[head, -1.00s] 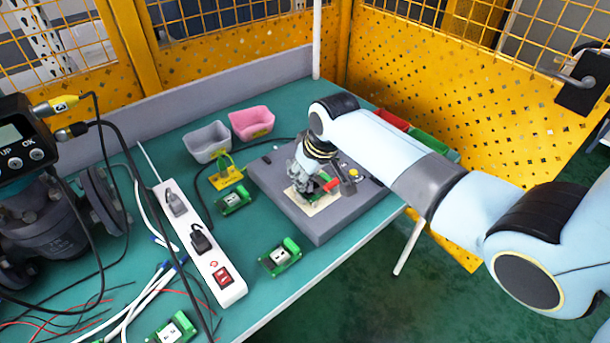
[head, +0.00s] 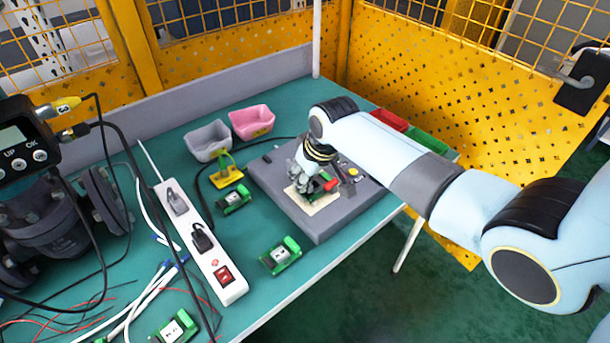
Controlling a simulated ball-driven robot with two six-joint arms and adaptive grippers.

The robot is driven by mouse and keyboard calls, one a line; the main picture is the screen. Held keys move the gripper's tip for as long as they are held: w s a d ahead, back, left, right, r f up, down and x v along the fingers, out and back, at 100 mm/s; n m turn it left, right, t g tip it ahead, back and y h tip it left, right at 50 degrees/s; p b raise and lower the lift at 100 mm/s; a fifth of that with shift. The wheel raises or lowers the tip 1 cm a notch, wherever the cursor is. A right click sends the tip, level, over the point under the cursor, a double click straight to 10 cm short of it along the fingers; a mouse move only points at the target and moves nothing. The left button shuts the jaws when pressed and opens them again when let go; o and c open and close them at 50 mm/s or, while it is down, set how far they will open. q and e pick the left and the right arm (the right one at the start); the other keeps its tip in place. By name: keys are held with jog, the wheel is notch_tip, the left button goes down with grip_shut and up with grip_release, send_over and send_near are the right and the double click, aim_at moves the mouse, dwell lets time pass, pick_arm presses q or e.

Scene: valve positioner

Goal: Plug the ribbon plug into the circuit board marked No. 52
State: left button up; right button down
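My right gripper (head: 303,183) reaches down onto a cream pad (head: 318,206) on a grey block. Its fingers are small and partly hidden, so I cannot tell whether they are open or shut. A small red part (head: 331,185) and some green show beside the fingers; I cannot make out a ribbon plug for sure. Green circuit boards with white labels lie on the teal table: one left of the block (head: 234,201), one in front (head: 281,255) and one at the bottom edge (head: 174,328). Their numbers are too small to read. My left gripper is out of view.
The grey block (head: 330,229) fills the table's right part. A white power strip (head: 202,244), a valve positioner (head: 25,150) and loose cables crowd the left. Grey (head: 208,142), pink (head: 251,122), red (head: 389,120) and green (head: 428,143) bins stand behind. A yellow stand (head: 226,173) is nearby.

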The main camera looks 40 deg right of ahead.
jog(key=shift+p, duration=0.3)
jog(key=shift+s+f+b, duration=0.15)
jog(key=shift+f+b, duration=0.2)
jog(key=shift+f, duration=0.2)
dwell(0.9)
